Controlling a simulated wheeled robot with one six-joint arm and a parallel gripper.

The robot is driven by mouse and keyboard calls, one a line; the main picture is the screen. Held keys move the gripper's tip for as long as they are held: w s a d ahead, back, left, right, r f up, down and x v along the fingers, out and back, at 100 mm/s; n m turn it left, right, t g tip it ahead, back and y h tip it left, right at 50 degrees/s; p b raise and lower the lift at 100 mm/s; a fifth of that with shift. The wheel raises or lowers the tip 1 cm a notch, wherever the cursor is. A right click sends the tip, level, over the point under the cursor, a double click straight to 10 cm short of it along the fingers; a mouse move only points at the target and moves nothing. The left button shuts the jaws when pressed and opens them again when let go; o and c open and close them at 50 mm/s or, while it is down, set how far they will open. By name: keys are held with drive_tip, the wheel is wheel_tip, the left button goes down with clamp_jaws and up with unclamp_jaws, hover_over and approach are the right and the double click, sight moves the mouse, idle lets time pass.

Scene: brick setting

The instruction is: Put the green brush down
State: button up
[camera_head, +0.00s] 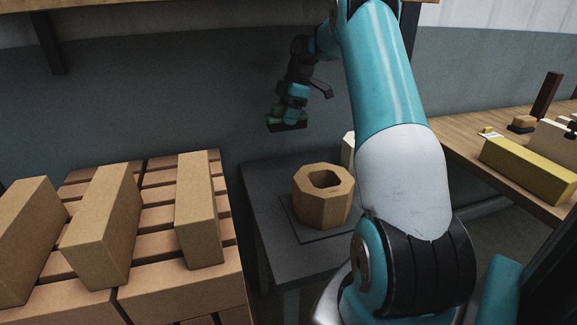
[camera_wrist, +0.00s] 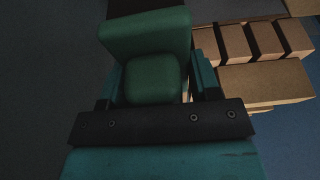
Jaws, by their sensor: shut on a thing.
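The green brush (camera_head: 277,119) is in my gripper (camera_head: 290,103), raised in the air near the grey wall, beyond the dark table. In the wrist view the brush's green body (camera_wrist: 150,75) fills the space between the two fingers of my gripper (camera_wrist: 155,85), and a dark part shows at the top edge. My gripper is shut on the brush. The brush appears clear of any surface; its underside is mostly hidden in the wrist view.
A dark table (camera_head: 265,190) bears a tan octagonal block (camera_head: 322,196) with a hole. A stack of tan bricks (camera_head: 105,225) stands left. At right, a wooden bench (camera_head: 465,135) holds a yellow level-like bar (camera_head: 528,170). A shelf (camera_head: 150,12) hangs overhead.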

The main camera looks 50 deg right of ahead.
sight(304, 112)
wheel_tip(304, 112, down, 15)
drive_tip(key=shift+r+b, duration=0.15)
drive_tip(key=shift+b, duration=0.2)
drive_tip(key=shift+f, duration=0.3)
drive_tip(key=o, duration=1)
drive_tip(key=p+v, duration=0.2)
drive_tip(key=v, duration=1.5)
drive_tip(key=shift+w+d+r, duration=0.1)
drive_tip(key=shift+r, duration=0.25)
